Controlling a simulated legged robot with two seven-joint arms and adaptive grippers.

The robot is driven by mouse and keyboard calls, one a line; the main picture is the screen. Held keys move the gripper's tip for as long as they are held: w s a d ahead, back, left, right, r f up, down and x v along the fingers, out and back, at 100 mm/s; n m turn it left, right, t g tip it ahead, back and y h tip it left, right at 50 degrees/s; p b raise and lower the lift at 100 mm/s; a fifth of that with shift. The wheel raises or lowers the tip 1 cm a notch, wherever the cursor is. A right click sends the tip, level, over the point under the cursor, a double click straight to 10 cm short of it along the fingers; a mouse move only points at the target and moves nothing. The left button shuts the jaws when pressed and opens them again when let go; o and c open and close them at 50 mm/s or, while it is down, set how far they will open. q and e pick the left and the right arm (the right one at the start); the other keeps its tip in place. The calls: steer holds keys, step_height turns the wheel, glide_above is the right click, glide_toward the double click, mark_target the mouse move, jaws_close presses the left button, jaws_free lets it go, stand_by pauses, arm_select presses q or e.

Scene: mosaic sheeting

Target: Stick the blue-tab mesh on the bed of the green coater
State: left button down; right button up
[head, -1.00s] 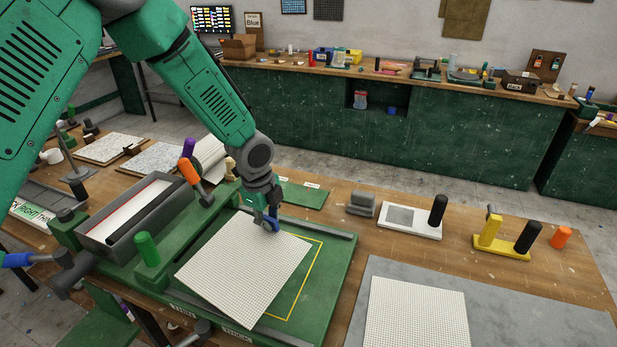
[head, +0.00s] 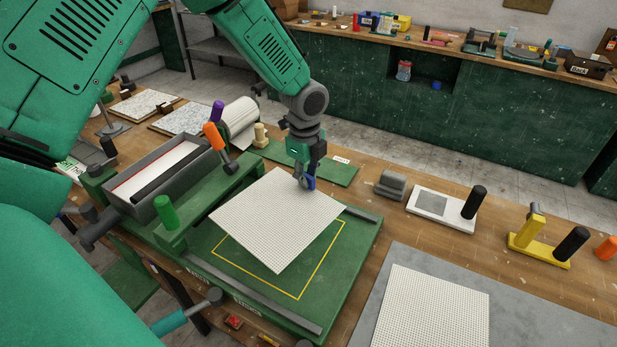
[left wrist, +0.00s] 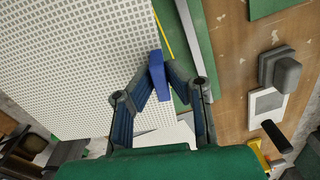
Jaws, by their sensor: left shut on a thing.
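The white mesh (head: 275,222) is a square grid sheet lying at an angle across the back part of the green coater's bed (head: 335,285). A yellow outline marks the bed; its front and right lines show, and the mesh hides the back part. My left gripper (head: 305,182) is shut on the blue tab at the mesh's back right edge. In the left wrist view the blue tab (left wrist: 158,76) sits between the fingertips, with the mesh (left wrist: 75,55) to the left. I cannot tell how high the mesh is above the bed. My right gripper is out of view.
A second white mesh (head: 432,312) lies on a grey mat (head: 520,300) at the lower right. A grey trough (head: 150,200) and a green handle (head: 165,212) stand at the coater's left. A grey block (head: 391,184) and a black-handled white plate (head: 440,207) are to the right.

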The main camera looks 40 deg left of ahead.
mark_target(309, 188)
arm_select(q)
steer(key=f+b, duration=0.1)
steer(key=f, duration=0.2)
steer(key=f+b, duration=0.1)
steer(key=f, duration=0.1)
steer(key=shift+d+b, duration=0.35)
steer(key=shift+f+b, duration=0.35)
steer(key=shift+f, duration=0.4)
steer(key=shift+a+f+b, duration=0.3)
steer(key=shift+f, duration=0.5)
steer(key=shift+d, duration=0.2)
steer(key=c, duration=1.5)
jaws_free()
steer(key=shift+a, duration=0.1)
steer(key=shift+r, duration=0.1)
